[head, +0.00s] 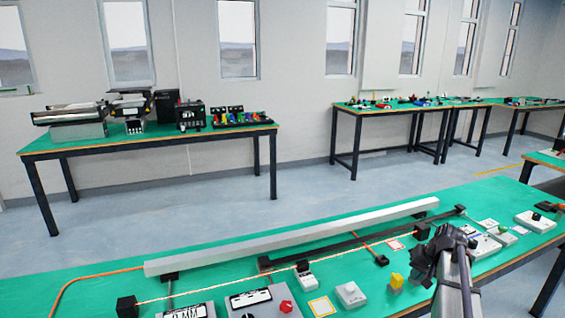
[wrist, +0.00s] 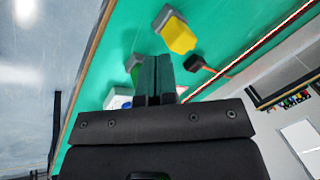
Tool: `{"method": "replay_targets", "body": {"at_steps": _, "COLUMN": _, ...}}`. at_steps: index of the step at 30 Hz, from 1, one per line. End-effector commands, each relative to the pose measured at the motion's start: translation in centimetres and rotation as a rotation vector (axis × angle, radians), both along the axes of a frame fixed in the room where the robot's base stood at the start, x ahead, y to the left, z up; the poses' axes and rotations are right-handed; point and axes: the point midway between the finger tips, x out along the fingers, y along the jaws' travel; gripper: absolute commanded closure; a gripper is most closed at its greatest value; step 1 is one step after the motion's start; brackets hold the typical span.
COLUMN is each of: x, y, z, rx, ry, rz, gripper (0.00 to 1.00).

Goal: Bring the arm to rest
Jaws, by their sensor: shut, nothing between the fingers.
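My gripper (wrist: 157,80) shows in the wrist view with its two dark fingers together and nothing between them. The fingers point out over the green bench top (wrist: 120,50), and I cannot tell their exact height above it. In the head view my arm reaches up from the bottom edge, right of centre, over the near bench (head: 230,254). There the wrist hides part of the bench, and the fingertips are hard to make out.
A yellow-topped block (wrist: 179,36) and a small black piece (wrist: 196,64) lie beyond the fingers. A long pale rail (head: 290,236) runs along the near bench. Several small control boxes, one with a red knob (head: 286,306), stand in front. Open floor (head: 300,187) separates the far tables.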

Motion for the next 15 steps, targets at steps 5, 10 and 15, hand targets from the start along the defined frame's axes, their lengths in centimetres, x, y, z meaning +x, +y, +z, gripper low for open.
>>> {"method": "replay_targets", "body": {"at_steps": 5, "x": -10.4, "y": 16.1, "z": 4.0, "rx": -0.144, "ry": 0.201, "rz": 0.159, "gripper": 1.0}}
{"method": "replay_targets", "body": {"at_steps": 10, "x": -17.3, "y": 26.0, "z": 7.2, "rx": -0.267, "ry": 0.256, "rz": 0.36, "gripper": 1.0}}
{"method": "replay_targets", "body": {"at_steps": 15, "x": -17.2, "y": 30.2, "z": 8.0, "rx": -0.28, "ry": 0.24, "rz": 0.461, "gripper": 1.0}}
